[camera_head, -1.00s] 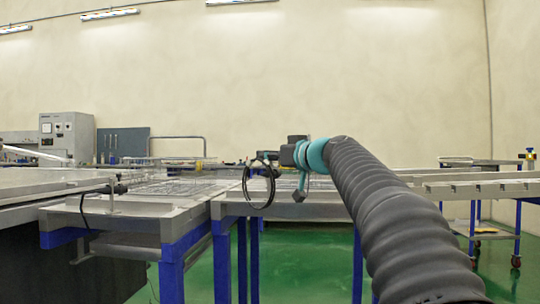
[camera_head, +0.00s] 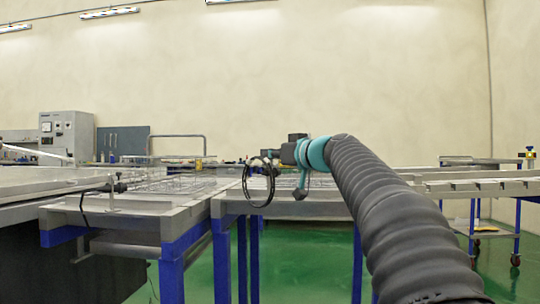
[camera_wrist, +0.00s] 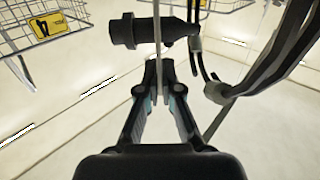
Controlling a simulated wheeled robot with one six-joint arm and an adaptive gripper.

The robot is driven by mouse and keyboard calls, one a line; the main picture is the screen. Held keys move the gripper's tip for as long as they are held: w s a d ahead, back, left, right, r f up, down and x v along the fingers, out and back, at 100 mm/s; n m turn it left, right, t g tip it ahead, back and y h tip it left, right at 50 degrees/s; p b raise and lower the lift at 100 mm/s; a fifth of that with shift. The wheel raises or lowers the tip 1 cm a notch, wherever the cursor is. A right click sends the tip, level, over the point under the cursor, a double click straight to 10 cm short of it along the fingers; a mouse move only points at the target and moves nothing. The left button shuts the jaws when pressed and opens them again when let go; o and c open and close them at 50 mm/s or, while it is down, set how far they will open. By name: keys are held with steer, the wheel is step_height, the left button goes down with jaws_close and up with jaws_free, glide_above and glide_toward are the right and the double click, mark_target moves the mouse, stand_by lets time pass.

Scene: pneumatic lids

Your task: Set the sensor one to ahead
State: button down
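A black cylindrical sensor (camera_wrist: 150,31) lies across the top of the wrist view, with a cable (camera_wrist: 212,88) curling at its right. I cannot tell whether it is sensor one. My gripper (camera_wrist: 158,64) is just below it, its fingertips close together. A thin pale rod runs between the fingertips and up past the sensor; I cannot tell whether the fingers touch it. In the head view my gripper (camera_head: 264,158) is small, by a black cable loop (camera_head: 258,185) over the tables. Another black sensor (camera_head: 118,187) with a hanging cable stands on a post at the left.
Wire baskets (camera_wrist: 45,25) show at the top left of the wrist view. Grey tables (camera_head: 140,208) on blue legs fill the head view's left and middle. A grey rail (camera_head: 480,188) and a wheeled cart (camera_head: 497,232) are at the right. Green floor (camera_head: 315,260) shows between.

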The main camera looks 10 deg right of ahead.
steer(key=shift+n+g+y, duration=0.3)
steer(key=shift+y, duration=0.1)
steer(key=shift+d+f+n+g+y, duration=0.1)
steer(key=shift+n+g+y, duration=0.4)
steer(key=shift+n+y, duration=0.15)
steer(key=n+g+y, duration=0.1)
steer(key=n+g+y+p, duration=0.1)
steer(key=y, duration=0.1)
steer(key=shift+r+g, duration=0.25)
steer(key=shift+g, duration=0.05)
steer(key=n+g+y+p, duration=0.2)
steer(key=n+g+p, duration=0.1)
steer(key=g+p, duration=0.1)
steer(key=shift+n+y+p, duration=0.25)
steer(key=shift+p, duration=0.05)
steer(key=shift+n+g+y+p, duration=0.3)
steer(key=shift+n+g+p, duration=0.2)
steer(key=shift+g+p, duration=0.3)
steer(key=shift+f, duration=0.15)
steer(key=c, duration=1.4)
jaws_free()
steer(key=shift+o, duration=0.2)
